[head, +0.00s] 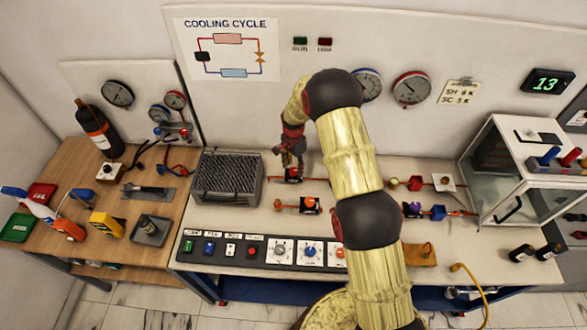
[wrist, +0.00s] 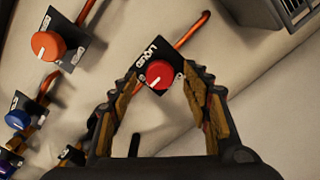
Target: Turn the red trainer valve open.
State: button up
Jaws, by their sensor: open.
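The red trainer valve (wrist: 159,74) is a round red knob with a white mark, on a black plate with white lettering. The mark points to the lower left in the wrist view. A copper-coloured pipe (wrist: 190,31) meets its plate. My gripper (wrist: 161,84) is open, with one finger on each side of the knob; no contact is visible, and I cannot tell the remaining height. In the head view my gripper (head: 291,158) points down over the valve (head: 293,174), which it partly covers, at the back of the bench.
An orange valve (head: 309,203) sits just in front; it also shows in the wrist view (wrist: 47,46), with a blue valve (wrist: 17,119) below it. A grey finned unit (head: 228,179) stands close on the left. A switch panel (head: 262,253) lines the front edge. A glass-sided cabinet (head: 500,165) stands right.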

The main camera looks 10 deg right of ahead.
jog(key=shift+f, duration=0.8)
jog(key=shift+c, duration=1.4)
jog(key=c, duration=0.8)
jog(key=shift+c, duration=0.4)
